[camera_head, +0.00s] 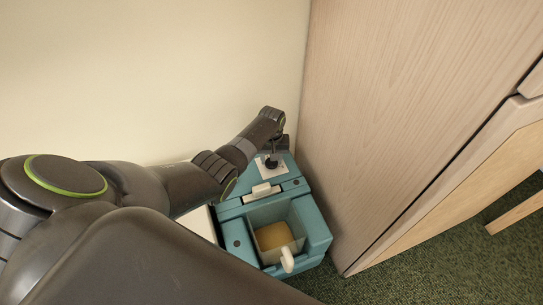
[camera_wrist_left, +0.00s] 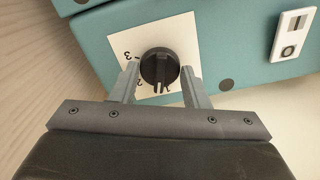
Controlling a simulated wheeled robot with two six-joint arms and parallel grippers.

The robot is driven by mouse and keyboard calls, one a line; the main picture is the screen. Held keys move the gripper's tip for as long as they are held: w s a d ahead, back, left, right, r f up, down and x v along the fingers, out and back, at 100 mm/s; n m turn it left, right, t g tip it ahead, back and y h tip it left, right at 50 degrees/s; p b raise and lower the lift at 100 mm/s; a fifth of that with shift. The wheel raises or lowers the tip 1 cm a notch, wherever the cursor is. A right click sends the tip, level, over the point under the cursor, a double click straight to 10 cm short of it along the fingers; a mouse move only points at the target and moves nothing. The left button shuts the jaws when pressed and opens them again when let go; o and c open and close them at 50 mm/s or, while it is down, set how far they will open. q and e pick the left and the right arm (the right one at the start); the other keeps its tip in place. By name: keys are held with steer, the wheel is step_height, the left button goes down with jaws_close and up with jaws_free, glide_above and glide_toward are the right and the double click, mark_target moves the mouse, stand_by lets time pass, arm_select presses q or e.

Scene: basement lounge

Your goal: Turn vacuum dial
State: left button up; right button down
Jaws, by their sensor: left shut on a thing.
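The vacuum (camera_head: 318,222) is a teal box-shaped unit on the floor, between the wall and a wooden cabinet. Its black round dial (camera_wrist_left: 159,66) sits on a white plate (camera_wrist_left: 126,40) with printed numbers, partly covered by my fingers. In the head view the plate (camera_head: 264,167) shows at the far end of the vacuum, with a dark part on it. My left gripper (camera_wrist_left: 162,84) is shut on the dial, one finger at each side of it. In the head view the left gripper (camera_head: 271,150) reaches down to the plate. My right gripper is not in view.
A wooden cabinet (camera_head: 400,90) stands close on the right of the vacuum. A cream wall (camera_head: 150,70) is behind and to the left. A white switch (camera_wrist_left: 292,34) is on the teal top. Green carpet (camera_head: 440,265) lies clear at lower right.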

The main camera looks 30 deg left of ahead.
arm_select(q)
steer(key=shift+r+n+p, duration=0.2)
steer(key=shift+n+p, duration=0.2)
steer(key=shift+n, duration=0.3)
steer(key=shift+f+n+p, duration=0.1)
steer(key=shift+n+p, duration=0.35)
steer(key=shift+n, duration=0.75)
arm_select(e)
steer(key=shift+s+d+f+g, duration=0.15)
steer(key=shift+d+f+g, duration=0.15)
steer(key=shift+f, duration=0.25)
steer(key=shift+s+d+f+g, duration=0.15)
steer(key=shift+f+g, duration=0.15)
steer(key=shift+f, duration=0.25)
arm_select(q)
steer(key=shift+w, duration=0.1)
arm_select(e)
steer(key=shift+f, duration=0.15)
arm_select(q)
steer(key=o, duration=1)
steer(key=shift+c, duration=0.2)
